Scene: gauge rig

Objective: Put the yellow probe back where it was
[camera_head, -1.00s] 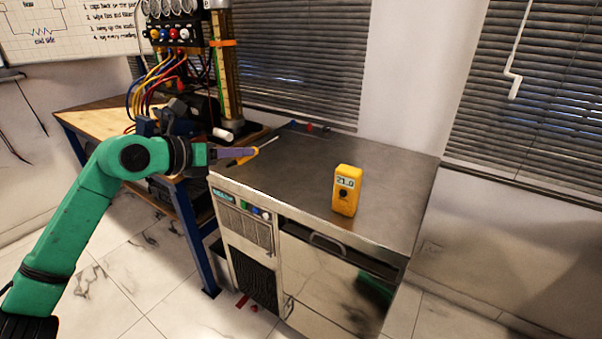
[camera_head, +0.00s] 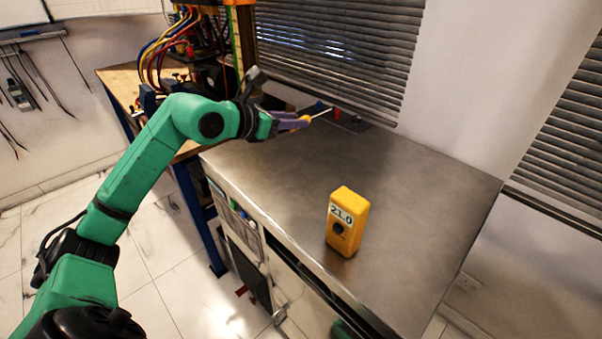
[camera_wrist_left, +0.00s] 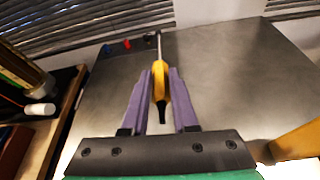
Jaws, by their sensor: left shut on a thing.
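The yellow probe (camera_wrist_left: 159,78) is between the two purple fingers of my left gripper (camera_wrist_left: 160,80), which is shut on its yellow handle. Its thin metal tip (camera_head: 321,114) points away from the gripper, toward the back of the steel top (camera_head: 390,185). The gripper (camera_head: 298,121) is over the back left part of that top. My right gripper is not in view.
A yellow meter (camera_head: 346,222) reading 21.0 stands upright on the steel top, right of my arm. A wooden bench (camera_head: 122,82) with colored cables (camera_head: 165,45) is to the left. A white cylinder (camera_wrist_left: 39,109) lies beside the top. The middle of the top is clear.

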